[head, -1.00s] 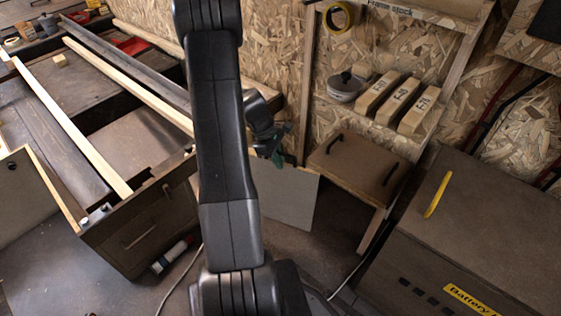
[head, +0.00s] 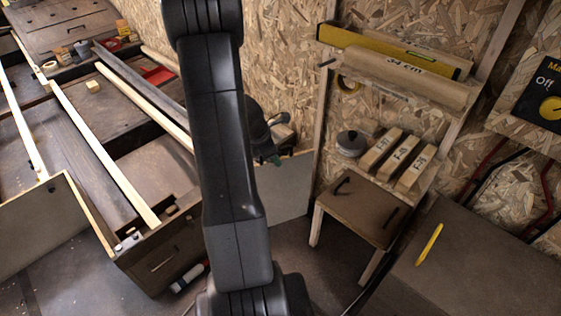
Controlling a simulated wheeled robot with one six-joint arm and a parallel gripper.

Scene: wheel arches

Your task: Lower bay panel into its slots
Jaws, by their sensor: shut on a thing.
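A flat light-grey panel (head: 285,192) hangs upright right of my arm. My gripper (head: 274,160) is shut on its top edge; only a bit of dark green fingertip shows, and my arm hides the panel's left part. The dark wooden bench frame (head: 165,252) stands to the left, with light wood rails along it. Small dark notches (head: 168,211) show at its near top end. I cannot tell whether these are the panel's slots. The panel looks apart from this near end.
A small brown stool (head: 362,208) stands right of the panel. A large box with a yellow handle (head: 428,245) fills the lower right. A white-and-dark tube (head: 188,277) lies by the bench. Wooden blocks (head: 395,160) sit on a shelf. Some floor (head: 325,265) is clear.

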